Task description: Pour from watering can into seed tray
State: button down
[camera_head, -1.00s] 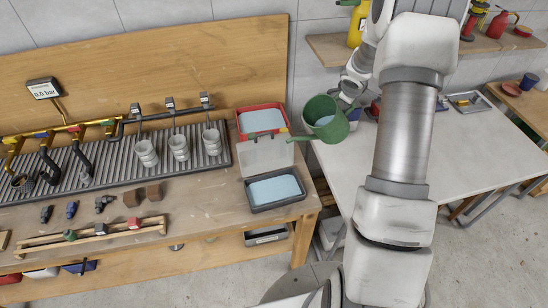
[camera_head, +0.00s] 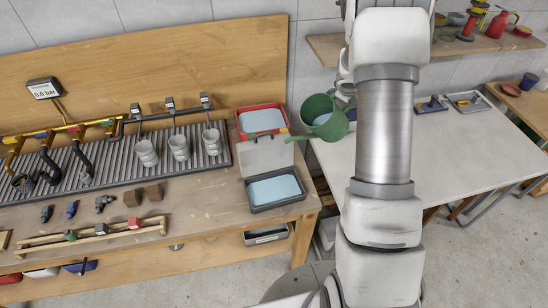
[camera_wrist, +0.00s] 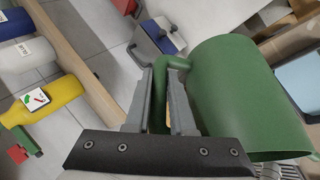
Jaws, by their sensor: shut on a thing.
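The green watering can (camera_head: 326,131) is held in the air between the wooden bench and the white table. Its spout points left toward the bench trays, and pale blue water shows inside. No stream leaves the spout. My gripper (camera_wrist: 166,75) is shut on the can's handle in the wrist view; the arm largely hides it in the head view. The can's green body (camera_wrist: 245,95) fills the right of the wrist view. A dark grey tray (camera_head: 277,207) and a red tray (camera_head: 240,132) on the bench hold pale blue contents. I cannot tell which is the seed tray.
Grey cups (camera_head: 180,148) stand on the ribbed rack to the left. The white table (camera_head: 450,150) is mostly clear, with small trays at its back. A shelf (camera_head: 480,44) with bottles and bowls hangs behind.

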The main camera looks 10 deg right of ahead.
jog(key=shift+s+a, duration=0.1)
jog(key=shift+a, duration=0.15)
jog(key=shift+a+r+h+b, duration=0.1)
jog(key=shift+r+h+b, duration=0.25)
jog(key=shift+b, duration=0.15)
jog(key=shift+s, duration=0.1)
jog(key=shift+d+f, duration=0.2)
jog(key=shift+f, duration=0.05)
jog(key=shift+d+f+p, duration=0.1)
jog(key=shift+d+p, duration=0.2)
jog(key=shift+p, duration=0.1)
jog(key=shift+w+d+f+y, duration=0.25)
jog(key=shift+w+f+y, duration=0.1)
jog(key=shift+f+y, duration=0.25)
jog(key=shift+f, duration=0.1)
